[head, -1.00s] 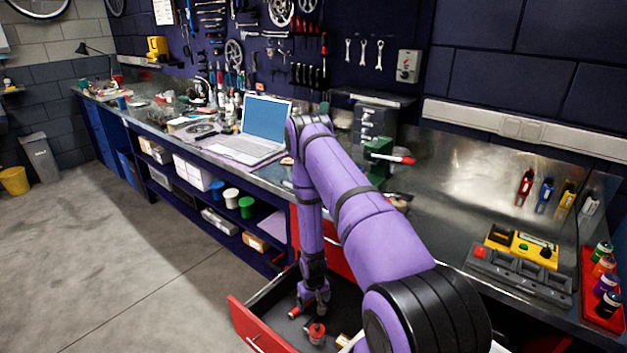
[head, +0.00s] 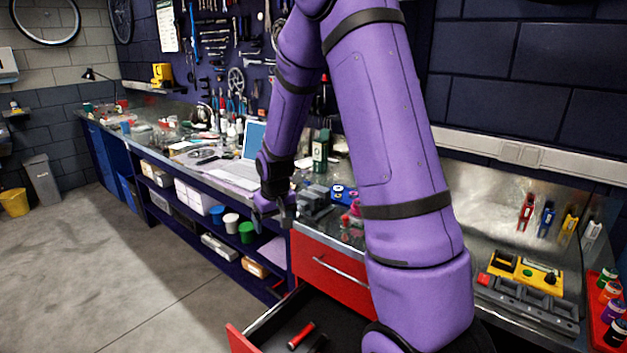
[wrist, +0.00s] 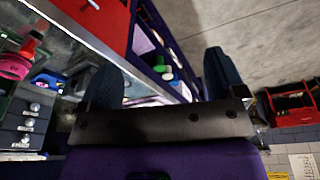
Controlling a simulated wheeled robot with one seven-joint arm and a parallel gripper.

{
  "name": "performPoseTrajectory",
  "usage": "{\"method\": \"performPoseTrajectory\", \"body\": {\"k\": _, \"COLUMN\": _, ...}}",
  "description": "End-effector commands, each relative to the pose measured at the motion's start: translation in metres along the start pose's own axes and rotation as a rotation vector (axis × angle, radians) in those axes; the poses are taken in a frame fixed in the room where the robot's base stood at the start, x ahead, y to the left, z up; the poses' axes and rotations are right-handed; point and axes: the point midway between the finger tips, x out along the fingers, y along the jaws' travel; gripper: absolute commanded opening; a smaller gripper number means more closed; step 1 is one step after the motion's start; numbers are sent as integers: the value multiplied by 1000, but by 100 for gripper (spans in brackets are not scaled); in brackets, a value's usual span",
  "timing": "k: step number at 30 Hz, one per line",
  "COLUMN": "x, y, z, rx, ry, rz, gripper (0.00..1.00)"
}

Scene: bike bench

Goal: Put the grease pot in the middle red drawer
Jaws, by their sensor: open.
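My gripper (head: 272,215) is raised by the bench's front edge, left of the red drawer cabinet. In the wrist view its two fingers (wrist: 163,75) are apart with nothing between them. The open red drawer (head: 243,340) is low in the head view, below a shut red drawer (head: 330,272); the frame's bottom edge and my arm cut it off. A red cylindrical thing (head: 301,335) and a dark thing lie inside it. I cannot make out the grease pot; much of the drawer's inside is out of view.
The bench holds a laptop (head: 238,172), a green bottle (head: 320,150), a blue thing (head: 343,192) and pink-red items (head: 352,213). At right are a yellow case (head: 525,267) and a red tray (head: 603,325) of bottles.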

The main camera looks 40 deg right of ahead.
Motion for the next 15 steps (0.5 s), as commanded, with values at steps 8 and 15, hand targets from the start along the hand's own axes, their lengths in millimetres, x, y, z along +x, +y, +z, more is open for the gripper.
{"method": "performPoseTrajectory", "body": {"k": 8, "x": -109, "y": -26, "z": 26, "rx": -37, "ry": 67, "rz": -12, "gripper": 89}}
{"method": "performPoseTrajectory", "body": {"k": 15, "x": -186, "y": -43, "z": 69, "rx": -67, "ry": 117, "rz": -28, "gripper": 89}}
